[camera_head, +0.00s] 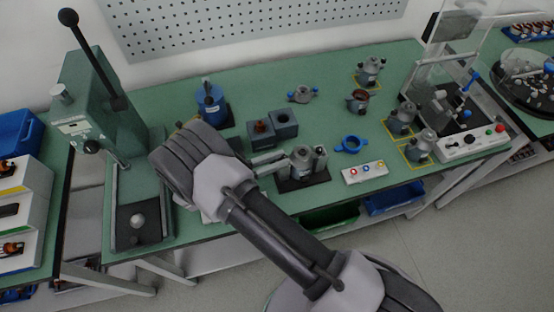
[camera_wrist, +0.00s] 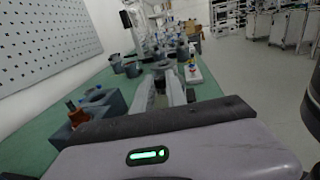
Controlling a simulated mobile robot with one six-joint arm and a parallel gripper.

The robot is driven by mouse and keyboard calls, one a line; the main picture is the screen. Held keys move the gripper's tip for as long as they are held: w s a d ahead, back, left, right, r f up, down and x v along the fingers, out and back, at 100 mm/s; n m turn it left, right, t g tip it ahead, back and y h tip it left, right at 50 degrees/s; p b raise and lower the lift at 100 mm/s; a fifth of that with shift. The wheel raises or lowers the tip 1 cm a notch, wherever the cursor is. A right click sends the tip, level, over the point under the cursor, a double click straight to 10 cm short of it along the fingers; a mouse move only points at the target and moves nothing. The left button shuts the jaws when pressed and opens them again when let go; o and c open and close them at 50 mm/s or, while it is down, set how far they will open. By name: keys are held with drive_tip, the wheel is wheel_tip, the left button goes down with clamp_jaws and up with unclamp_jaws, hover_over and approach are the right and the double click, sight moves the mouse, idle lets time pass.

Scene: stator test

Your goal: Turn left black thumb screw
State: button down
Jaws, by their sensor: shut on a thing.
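A grey metal stator housing (camera_head: 302,157) stands upright on a black base plate (camera_head: 305,183) near the front middle of the bench. In the wrist view the grey housing (camera_wrist: 163,66) shows just beyond my fingertips. My gripper (camera_head: 283,162) reaches it from the left, with its fingers level and shut at the housing's left side, where the left black thumb screw is. The fingers hide that screw, and its turn angle cannot be seen. In the wrist view my gripper (camera_wrist: 162,87) points straight at the housing.
Two dark blocks (camera_head: 284,124) stand close behind the fingers, one with a copper part. A blue ring (camera_head: 351,145) and a white button box (camera_head: 364,172) lie to the right. A green press (camera_head: 95,110) stands at left. The bench front edge is near.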

drive_tip(key=c, duration=1.3)
unclamp_jaws()
drive_tip(key=v, duration=1.7)
drive_tip(key=shift+a, duration=0.2)
